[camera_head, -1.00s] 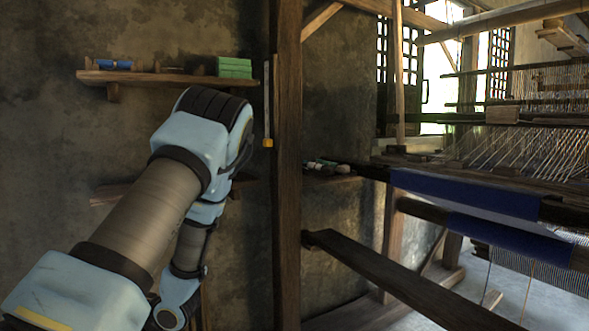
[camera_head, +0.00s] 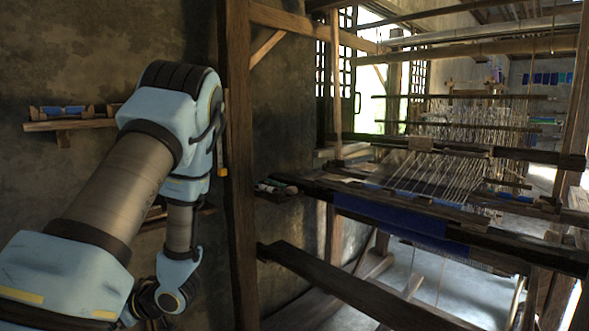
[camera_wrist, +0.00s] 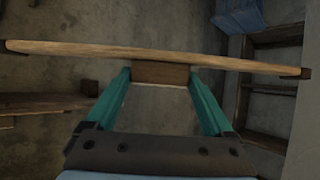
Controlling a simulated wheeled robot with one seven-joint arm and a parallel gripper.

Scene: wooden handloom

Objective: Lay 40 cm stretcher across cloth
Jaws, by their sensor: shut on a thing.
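My gripper (camera_wrist: 160,88) shows in the wrist view with its two teal fingers shut on the middle block of a long wooden stretcher (camera_wrist: 85,50). The stretcher lies crosswise beyond the fingertips, with dark tips at both ends, and looks clear of other things. In the head view my arm fills the left side, and the gripper and stretcher are out of sight. The blue cloth (camera_head: 390,221) is at the front of the loom (camera_head: 440,165), to the right of my arm. A blue thing (camera_wrist: 238,14) at the top of the wrist view is cut off.
A thick upright post (camera_head: 240,170) stands between my arm and the loom. A low wooden beam (camera_head: 350,285) runs in front of the loom. A wall shelf (camera_head: 70,124) with spools is behind my arm. Wooden furniture (camera_wrist: 270,90) flanks the right of the wrist view.

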